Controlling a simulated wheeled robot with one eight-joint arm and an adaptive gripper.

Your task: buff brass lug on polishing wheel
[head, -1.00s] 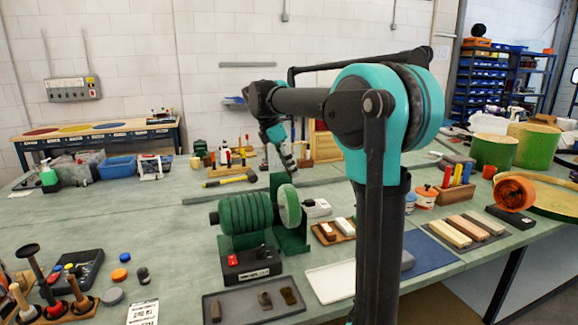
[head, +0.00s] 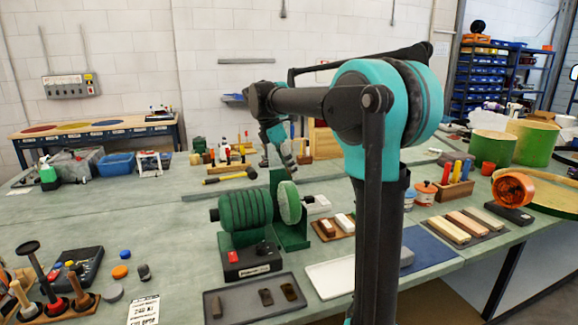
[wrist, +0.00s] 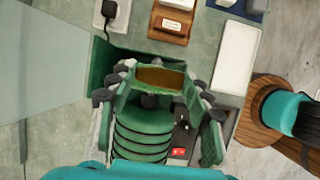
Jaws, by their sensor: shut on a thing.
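My gripper (head: 288,164) points down just above and behind the polishing wheel (head: 289,203), a pale green disc on the right end of a green ribbed motor (head: 245,210). In the wrist view, the two fingers of my gripper (wrist: 161,78) are shut on a flat brown-gold piece, the brass lug (wrist: 161,77). The lug is held above the right part of the machine, whose green ribbed motor (wrist: 143,135) shows below it. The lug is too small and hidden to make out in the head view. Whether it touches the wheel I cannot tell.
A dark tray (head: 238,311) with small dark pieces lies in front of the machine. A black control box with a red switch (head: 233,257) sits at its base. A white tray (head: 328,283) and a wooden block holder with bars (head: 333,232) stand to the right.

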